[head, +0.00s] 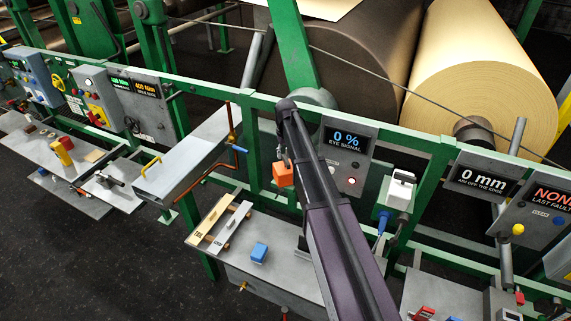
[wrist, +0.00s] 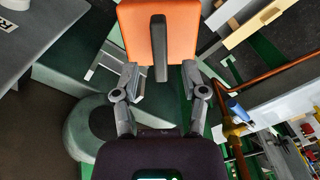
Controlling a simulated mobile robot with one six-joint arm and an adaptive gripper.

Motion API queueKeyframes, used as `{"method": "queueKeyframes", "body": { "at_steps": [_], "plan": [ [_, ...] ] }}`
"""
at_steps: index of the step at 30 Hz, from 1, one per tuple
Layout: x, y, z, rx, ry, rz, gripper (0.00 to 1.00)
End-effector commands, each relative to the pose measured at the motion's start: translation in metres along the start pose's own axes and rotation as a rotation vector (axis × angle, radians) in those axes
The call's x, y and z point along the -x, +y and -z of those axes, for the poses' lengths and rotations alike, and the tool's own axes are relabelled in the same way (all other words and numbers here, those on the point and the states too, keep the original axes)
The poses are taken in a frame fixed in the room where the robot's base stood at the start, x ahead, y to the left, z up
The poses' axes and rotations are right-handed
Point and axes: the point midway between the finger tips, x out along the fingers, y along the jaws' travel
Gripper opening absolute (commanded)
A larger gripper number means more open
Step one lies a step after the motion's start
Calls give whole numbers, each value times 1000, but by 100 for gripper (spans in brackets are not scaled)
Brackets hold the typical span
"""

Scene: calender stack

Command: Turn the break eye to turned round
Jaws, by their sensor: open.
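An orange block (head: 283,175), which looks like the break eye, is at the green frame left of the eye signal panel (head: 346,158). The panel reads 0 % and has a red lamp lit. In the wrist view the orange block (wrist: 184,30) is straight ahead, with a dark upright fin (wrist: 160,48) on its near face. My gripper (wrist: 160,72) is open, one finger on each side of the fin's line. The fingers look clear of the fin. In the head view my gripper (head: 283,154) is small and partly hidden by my arm.
Green rails and large paper rolls (head: 485,75) stand behind.

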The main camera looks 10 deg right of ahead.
Motion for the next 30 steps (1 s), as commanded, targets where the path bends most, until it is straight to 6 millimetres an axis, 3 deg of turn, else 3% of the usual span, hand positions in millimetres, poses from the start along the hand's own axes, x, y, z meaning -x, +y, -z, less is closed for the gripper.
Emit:
{"method": "queueKeyframes", "body": {
  "at_steps": [9,26,30],
  "plan": [
    [-24,0,0,0,0,0,56],
    [-30,0,0,0,0,0,56],
    [-30,0,0,0,0,0,20]
  ]
}}
